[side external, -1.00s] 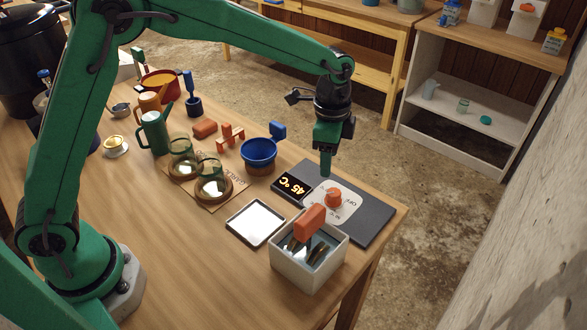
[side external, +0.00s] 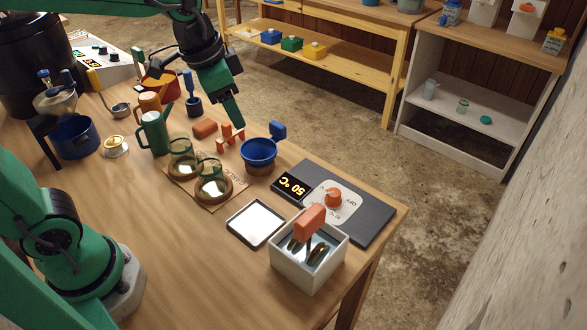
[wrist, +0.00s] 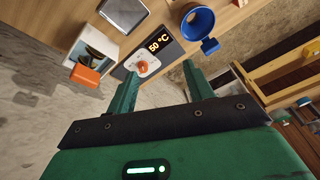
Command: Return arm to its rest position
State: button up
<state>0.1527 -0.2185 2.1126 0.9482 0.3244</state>
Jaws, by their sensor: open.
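My green gripper (side external: 238,122) hangs above the far edge of the wooden table, left of the blue funnel in the side view. In the wrist view its two green fingers (wrist: 158,85) are spread apart with nothing between them. The fingers point toward the hot plate's orange knob (wrist: 142,67). The dark hot plate (side external: 372,215) lies at the table's right corner, and its display (side external: 291,186) reads 50 °C.
A blue funnel (side external: 258,150), two glass jars (side external: 209,172), an orange rack (side external: 230,138) and a green pitcher (side external: 153,132) stand near my gripper. A white box (side external: 308,265) with an orange-handled tool sits at the front.

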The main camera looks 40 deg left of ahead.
jog(key=s+a+n+t, duration=0.2)
jog(key=s+a+n, duration=0.3)
jog(key=s, duration=0.6)
jog(key=shift+s+a+f+y, duration=0.15)
jog(key=shift+s+f+y, duration=0.15)
jog(key=shift+s+f, duration=0.1)
